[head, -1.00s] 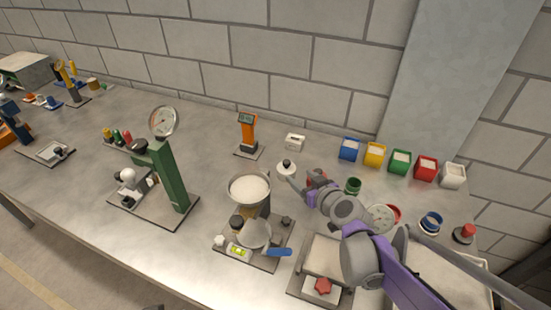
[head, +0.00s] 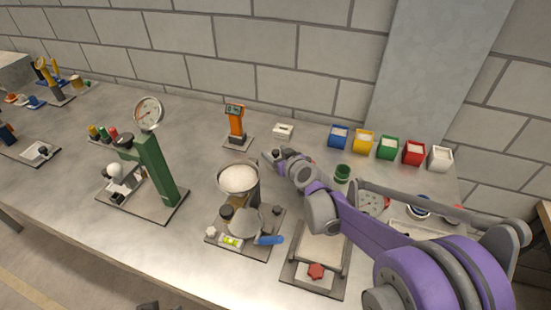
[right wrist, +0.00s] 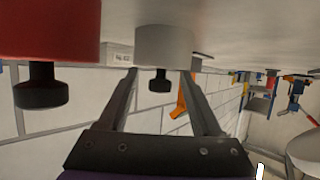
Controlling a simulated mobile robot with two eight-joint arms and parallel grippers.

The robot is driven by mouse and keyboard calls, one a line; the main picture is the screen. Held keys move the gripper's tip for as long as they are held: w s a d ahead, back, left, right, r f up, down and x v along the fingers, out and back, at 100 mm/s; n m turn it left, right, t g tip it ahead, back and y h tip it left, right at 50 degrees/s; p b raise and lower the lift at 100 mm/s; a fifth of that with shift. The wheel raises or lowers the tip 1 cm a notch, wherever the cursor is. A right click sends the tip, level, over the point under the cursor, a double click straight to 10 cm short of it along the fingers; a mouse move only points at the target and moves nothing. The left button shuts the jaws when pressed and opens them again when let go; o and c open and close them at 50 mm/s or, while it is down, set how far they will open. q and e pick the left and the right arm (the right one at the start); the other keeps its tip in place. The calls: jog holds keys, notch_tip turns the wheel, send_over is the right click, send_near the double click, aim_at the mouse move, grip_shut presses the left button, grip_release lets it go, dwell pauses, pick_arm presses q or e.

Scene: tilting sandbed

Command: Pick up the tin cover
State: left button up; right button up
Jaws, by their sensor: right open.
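In the right wrist view, which is upside down, a pale grey tin with a black knobbed cover (right wrist: 160,80) stands between the fingers. My right gripper (right wrist: 160,70) is open, one finger on each side of the black knob; I cannot tell whether either touches it. In the head view my right gripper (head: 271,158) is low at the back middle of the bench and largely hides the tin. A red tin (right wrist: 45,32) with a black knob stands beside the pale one.
A pan of white powder (head: 239,180) stands to the left of my right arm. A small white box (head: 283,132) and an orange meter (head: 236,125) are behind. Coloured bins (head: 388,148) line the wall. A green dial stand (head: 155,165) is farther left.

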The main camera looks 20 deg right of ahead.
jog(key=shift+c, duration=0.2)
grip_shut()
dwell(0.3)
